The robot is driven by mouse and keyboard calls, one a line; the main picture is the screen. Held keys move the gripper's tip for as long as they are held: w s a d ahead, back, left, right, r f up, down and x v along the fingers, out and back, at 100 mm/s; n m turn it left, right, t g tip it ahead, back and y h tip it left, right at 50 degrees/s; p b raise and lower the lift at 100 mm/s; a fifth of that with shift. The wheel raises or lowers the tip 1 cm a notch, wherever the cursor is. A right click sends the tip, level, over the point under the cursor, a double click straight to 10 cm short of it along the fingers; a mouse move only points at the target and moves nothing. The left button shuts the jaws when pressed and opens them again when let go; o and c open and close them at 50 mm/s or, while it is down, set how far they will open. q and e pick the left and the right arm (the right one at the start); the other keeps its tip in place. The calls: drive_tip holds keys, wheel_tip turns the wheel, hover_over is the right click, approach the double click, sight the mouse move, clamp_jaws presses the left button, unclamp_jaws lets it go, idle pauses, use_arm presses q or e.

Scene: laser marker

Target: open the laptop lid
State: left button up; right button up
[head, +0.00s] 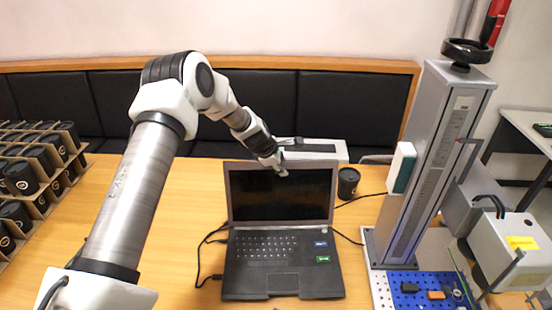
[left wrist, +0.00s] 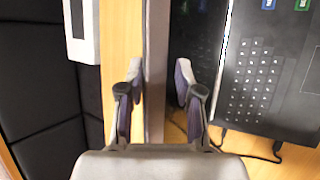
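The black laptop stands on the wooden table in the head view, with its keyboard base (head: 282,262) flat and its lid (head: 290,205) raised, the dark screen facing me. My left gripper (head: 279,168) is at the lid's top edge, near the middle. In the left wrist view the lid (left wrist: 157,75) is seen edge-on between the two fingers of this gripper (left wrist: 158,75). The fingers are apart, one on each side of the lid, with a small gap visible on both sides. The keyboard base also shows there (left wrist: 262,85). My right gripper is in neither view.
A black cup (head: 348,183) stands right of the lid, and a white-grey box (head: 325,149) lies behind it. Cables run beside the laptop. The laser marker column (head: 432,165) rises at the right. Racks of black cups (head: 35,175) fill the left.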

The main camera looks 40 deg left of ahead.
use_arm(q)
drive_tip(key=v, duration=1)
